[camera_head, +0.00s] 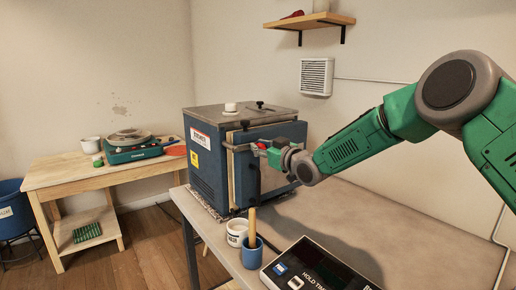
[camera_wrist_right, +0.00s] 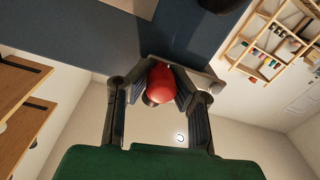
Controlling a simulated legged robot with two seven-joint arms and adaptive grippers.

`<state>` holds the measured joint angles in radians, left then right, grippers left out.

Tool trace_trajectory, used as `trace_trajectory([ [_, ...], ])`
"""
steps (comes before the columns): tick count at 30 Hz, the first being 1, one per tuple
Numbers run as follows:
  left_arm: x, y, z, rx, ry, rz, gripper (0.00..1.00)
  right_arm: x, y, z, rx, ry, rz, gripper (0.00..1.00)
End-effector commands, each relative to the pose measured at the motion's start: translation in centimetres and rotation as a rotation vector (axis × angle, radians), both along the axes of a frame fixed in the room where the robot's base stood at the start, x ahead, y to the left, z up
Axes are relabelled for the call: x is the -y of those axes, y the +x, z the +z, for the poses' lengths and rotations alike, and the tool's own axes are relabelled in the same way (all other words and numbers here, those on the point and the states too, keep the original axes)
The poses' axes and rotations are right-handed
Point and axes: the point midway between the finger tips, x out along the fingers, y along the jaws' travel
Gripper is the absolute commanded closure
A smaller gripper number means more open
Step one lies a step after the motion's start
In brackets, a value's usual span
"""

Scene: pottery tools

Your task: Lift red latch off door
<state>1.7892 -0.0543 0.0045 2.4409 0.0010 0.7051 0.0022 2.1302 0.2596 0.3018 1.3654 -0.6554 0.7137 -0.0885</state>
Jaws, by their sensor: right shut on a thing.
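The blue kiln (camera_head: 205,165) stands on the grey table, and its door (camera_head: 270,180) faces the right arm. The red latch (camera_head: 262,147) is at the upper part of the door, small in the head view. In the right wrist view the latch's round red knob (camera_wrist_right: 160,83) sits between the two fingers. My right gripper (camera_head: 268,150) is shut on the red latch; it also shows in the right wrist view (camera_wrist_right: 160,95). A metal bar (camera_wrist_right: 205,80) lies just behind the knob. Whether the latch is clear of the door cannot be told. My left gripper is out of view.
A control box (camera_head: 315,268), a blue cup (camera_head: 252,254) with a wooden handle in it and a white cup (camera_head: 237,231) stand at the table's front. The table (camera_head: 400,225) is clear to the right. A wooden shelf (camera_head: 310,21) hangs above.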

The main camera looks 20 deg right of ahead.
Motion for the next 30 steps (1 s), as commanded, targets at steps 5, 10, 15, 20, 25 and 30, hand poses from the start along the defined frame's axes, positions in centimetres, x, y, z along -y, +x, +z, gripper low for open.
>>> trace_trajectory([
  [5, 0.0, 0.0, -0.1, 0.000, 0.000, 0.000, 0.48, -0.3, -0.2, -0.6, -0.007, -0.025, 0.008, 1.00],
  [10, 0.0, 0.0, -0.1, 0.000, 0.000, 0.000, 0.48, -0.3, -0.3, -0.5, 0.002, -0.048, 0.008, 1.00],
  [15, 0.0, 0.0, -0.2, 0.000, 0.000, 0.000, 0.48, -0.3, -0.3, -0.2, 0.011, -0.073, 0.007, 1.00],
  [20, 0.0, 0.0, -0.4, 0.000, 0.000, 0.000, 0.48, -0.3, -0.3, 0.2, 0.030, -0.121, 0.006, 1.00],
  [25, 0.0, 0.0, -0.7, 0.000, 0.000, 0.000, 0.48, -0.4, -0.3, 1.0, 0.064, -0.209, 0.006, 1.00],
  [30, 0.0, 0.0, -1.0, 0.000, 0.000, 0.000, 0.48, -0.6, -0.4, 1.7, 0.097, -0.296, 0.007, 1.00],
])
